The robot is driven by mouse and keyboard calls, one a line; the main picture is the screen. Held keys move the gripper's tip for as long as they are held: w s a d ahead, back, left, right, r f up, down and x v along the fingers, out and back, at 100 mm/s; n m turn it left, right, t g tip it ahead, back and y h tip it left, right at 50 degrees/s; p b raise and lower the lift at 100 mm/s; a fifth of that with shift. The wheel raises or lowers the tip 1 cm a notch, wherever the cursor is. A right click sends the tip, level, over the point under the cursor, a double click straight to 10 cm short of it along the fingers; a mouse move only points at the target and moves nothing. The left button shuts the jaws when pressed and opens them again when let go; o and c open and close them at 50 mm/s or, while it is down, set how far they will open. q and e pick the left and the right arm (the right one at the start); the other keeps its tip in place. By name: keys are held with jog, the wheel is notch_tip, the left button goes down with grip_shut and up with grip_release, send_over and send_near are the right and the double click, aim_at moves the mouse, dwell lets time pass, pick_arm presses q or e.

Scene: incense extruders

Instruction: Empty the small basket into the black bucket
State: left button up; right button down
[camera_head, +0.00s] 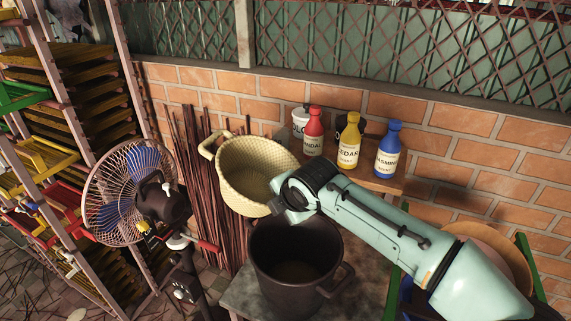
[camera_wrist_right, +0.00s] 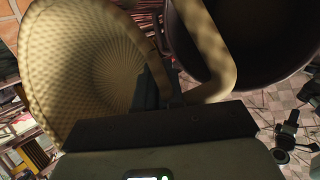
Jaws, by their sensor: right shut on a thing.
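The small woven basket (camera_head: 243,178) is held tilted, its opening toward the camera, above and slightly left of the black bucket (camera_head: 276,279). My right gripper (camera_head: 283,203) is shut on the basket's near handle; its jaws are mostly hidden by the wrist. In the right wrist view the basket (camera_wrist_right: 85,70) fills the left side, its curved handle (camera_wrist_right: 213,50) runs into my right gripper (camera_wrist_right: 168,108), and the dark bucket (camera_wrist_right: 270,50) lies beyond. Only bare weave shows inside the basket. The bucket's inside is dark, and I cannot tell what it holds. My left gripper is out of view.
A fan (camera_head: 125,190) and stick bundles (camera_head: 200,165) stand left. A brick wall (camera_head: 455,150) closes the back.

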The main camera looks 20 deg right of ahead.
jog(key=g+h+p, duration=0.2)
jog(key=p, duration=0.1)
jog(key=shift+w+n, duration=0.1)
jog(key=shift+n, duration=0.3)
jog(key=shift+d+f+g+h, duration=0.15)
jog(key=shift+f+g+h, duration=0.15)
jog(key=shift+f+g, duration=0.1)
jog(key=shift+s+r+g, duration=0.3)
jog(key=shift+s+r, duration=0.3)
jog(key=shift+r, duration=0.2)
jog(key=shift+w+r, duration=0.25)
jog(key=shift+r, duration=0.3)
jog(key=shift+w+r, duration=0.2)
jog(key=shift+r, duration=0.3)
jog(key=shift+s+r, duration=0.25)
jog(key=shift+r, duration=0.1)
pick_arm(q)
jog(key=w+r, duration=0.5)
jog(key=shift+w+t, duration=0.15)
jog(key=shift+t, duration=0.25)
pick_arm(e)
jog(key=shift+w, duration=0.1)
jog(key=shift+f, duration=0.1)
